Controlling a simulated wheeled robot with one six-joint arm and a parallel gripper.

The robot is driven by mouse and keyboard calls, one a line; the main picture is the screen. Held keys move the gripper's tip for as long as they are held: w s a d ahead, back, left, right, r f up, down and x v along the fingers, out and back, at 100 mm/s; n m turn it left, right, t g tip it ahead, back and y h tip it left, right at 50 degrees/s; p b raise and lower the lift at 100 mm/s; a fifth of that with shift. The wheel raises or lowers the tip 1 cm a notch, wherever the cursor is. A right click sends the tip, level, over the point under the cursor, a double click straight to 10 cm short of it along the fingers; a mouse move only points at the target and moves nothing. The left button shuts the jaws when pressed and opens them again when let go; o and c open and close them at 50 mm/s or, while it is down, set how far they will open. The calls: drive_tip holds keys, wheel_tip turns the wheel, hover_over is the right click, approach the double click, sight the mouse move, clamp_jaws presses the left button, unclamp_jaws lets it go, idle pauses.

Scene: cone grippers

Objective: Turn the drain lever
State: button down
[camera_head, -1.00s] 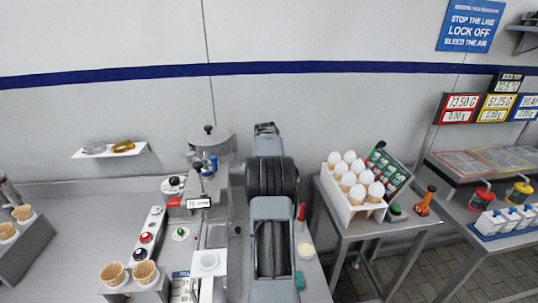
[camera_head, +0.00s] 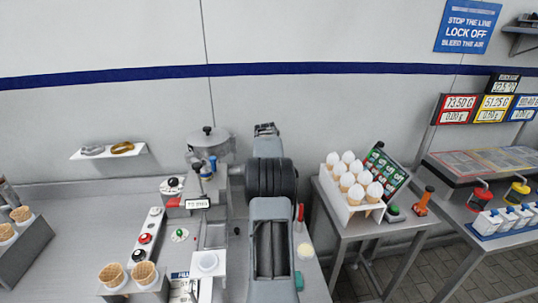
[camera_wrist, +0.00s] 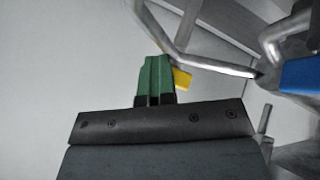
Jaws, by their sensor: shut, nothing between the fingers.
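My gripper (camera_wrist: 155,80) shows in the wrist view, its green fingers shut together and empty. A yellow tab (camera_wrist: 182,79) sits right beside the fingertips, partly behind them; I cannot tell whether they touch. A blue handle-like part (camera_wrist: 300,75) is at the right edge, near bent metal pipes (camera_wrist: 215,66). In the head view, small blue parts (camera_head: 207,166) show below a lidded metal pot (camera_head: 208,142), left of my arm. I cannot tell for certain which part is the drain lever. My fingers do not show clearly in the head view.
A panel with red and green knobs (camera_head: 146,240) and cone holders (camera_head: 128,277) stand left of my arm. A rack of white-topped cones (camera_head: 355,180) is on the right table. A red upright handle (camera_head: 301,212) stands right of my arm.

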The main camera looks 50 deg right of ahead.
drive_tip(key=shift+d+r, duration=0.1)
drive_tip(key=shift+r, duration=0.05)
drive_tip(key=s+a+r+b, duration=0.3)
drive_tip(key=s+r+b, duration=0.1)
drive_tip(key=s+r, duration=0.3)
drive_tip(key=shift+s+a+r+b, duration=0.25)
drive_tip(key=shift+s+r+b, duration=0.1)
drive_tip(key=shift+s, duration=0.55)
